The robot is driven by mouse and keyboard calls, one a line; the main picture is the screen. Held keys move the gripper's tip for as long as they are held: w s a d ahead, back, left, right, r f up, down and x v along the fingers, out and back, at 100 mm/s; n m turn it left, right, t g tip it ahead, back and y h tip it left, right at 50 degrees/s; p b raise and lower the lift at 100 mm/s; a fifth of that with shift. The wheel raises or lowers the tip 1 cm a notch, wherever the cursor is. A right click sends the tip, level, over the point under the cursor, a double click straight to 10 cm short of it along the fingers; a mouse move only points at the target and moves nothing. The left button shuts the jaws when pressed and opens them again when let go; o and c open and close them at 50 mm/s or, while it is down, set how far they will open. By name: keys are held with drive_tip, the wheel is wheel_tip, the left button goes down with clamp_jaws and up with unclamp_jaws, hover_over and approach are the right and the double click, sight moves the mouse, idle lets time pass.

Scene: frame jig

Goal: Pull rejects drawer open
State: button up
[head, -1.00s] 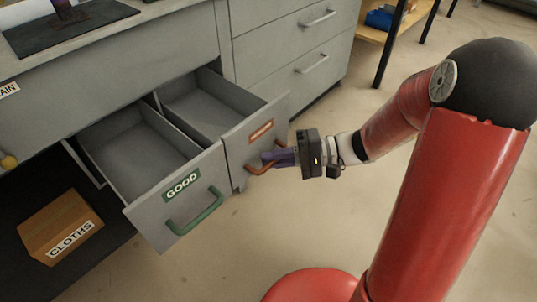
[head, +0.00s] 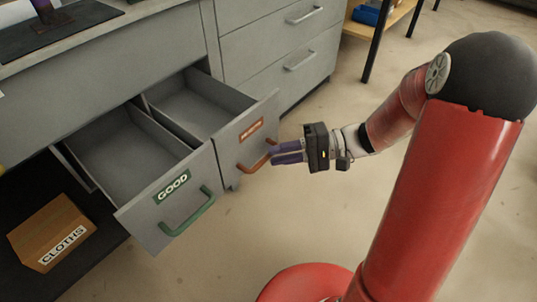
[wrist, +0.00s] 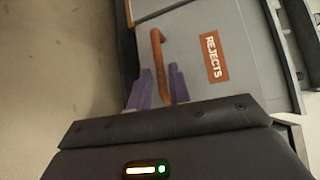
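The rejects drawer (head: 228,140) stands pulled out of the grey bench, with its empty inside showing in the head view. Its front carries an orange label, readable as REJECTS (wrist: 214,58) in the wrist view, and an orange-brown bar handle (head: 254,167). The handle also shows in the wrist view (wrist: 158,52). My gripper (head: 272,154) is at the handle's right end in the head view, its two purple fingers apart. In the wrist view the fingers (wrist: 161,80) lie on either side of the handle's line, with gaps; I cannot tell whether the tips still overlap it.
The GOOD drawer (head: 138,217), with a green handle (head: 190,219), also stands open, left of the rejects drawer. A CLOTHS box (head: 38,225) sits on the dark lower area at left. Closed grey drawers (head: 283,50) are behind. The floor in front is clear.

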drive_tip(key=d, duration=0.4)
drive_tip(key=shift+w+r, duration=0.15)
drive_tip(key=shift+r, duration=0.15)
drive_tip(key=s+r+n+h+p, duration=0.1)
drive_tip(key=s+r+h+p, duration=0.35)
drive_tip(key=s+h, duration=0.5)
drive_tip(key=s+d+r+t+h+p, duration=0.3)
drive_tip(key=d+r+t+h, duration=0.3)
drive_tip(key=r, duration=0.4)
drive_tip(key=shift+s+d+r+t+h, duration=0.2)
drive_tip(key=shift+s+d+t+h, duration=0.15)
drive_tip(key=shift+d+t, duration=0.25)
